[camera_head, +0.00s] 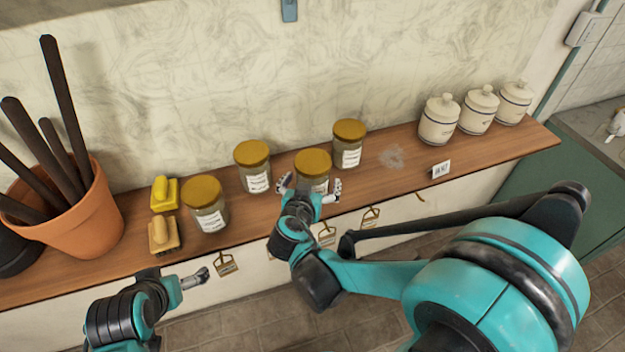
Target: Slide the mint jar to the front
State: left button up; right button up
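Several glass jars with golden lids stand on the wooden shelf: a front left jar (207,205), a back left jar (254,166), a middle jar (313,165) and a back right jar (349,143). Their white labels are too small to read, so I cannot tell which is mint. My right gripper (311,189) is open at the middle jar, with one finger on each side of it. The gripper hides the jar's lower part; contact is unclear. My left gripper (201,276) is off the shelf's front edge, below the front left jar, with nothing visible in it.
A yellow brush (165,193) and a tan brush (164,235) lie left of the jars, beside a terracotta pot (75,225) with dark rods. White canisters (439,120) and a small label card (440,169) are at right. The shelf (400,182) is bare around a greyish patch.

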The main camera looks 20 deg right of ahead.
jog(key=v, duration=1.2)
jog(key=s+d+f+n+g+y+b, duration=0.3)
jog(key=s+d+f+n+g+y, duration=0.1)
jog(key=s+d+f+n+y, duration=0.1)
notch_tip(320, 180, down, 3)
jog(key=shift+s+d+f+n+g+y, duration=0.2)
jog(key=shift+s+d+n+g+y, duration=0.15)
jog(key=shift+s+y, duration=0.55)
jog(key=shift+s, duration=0.2)
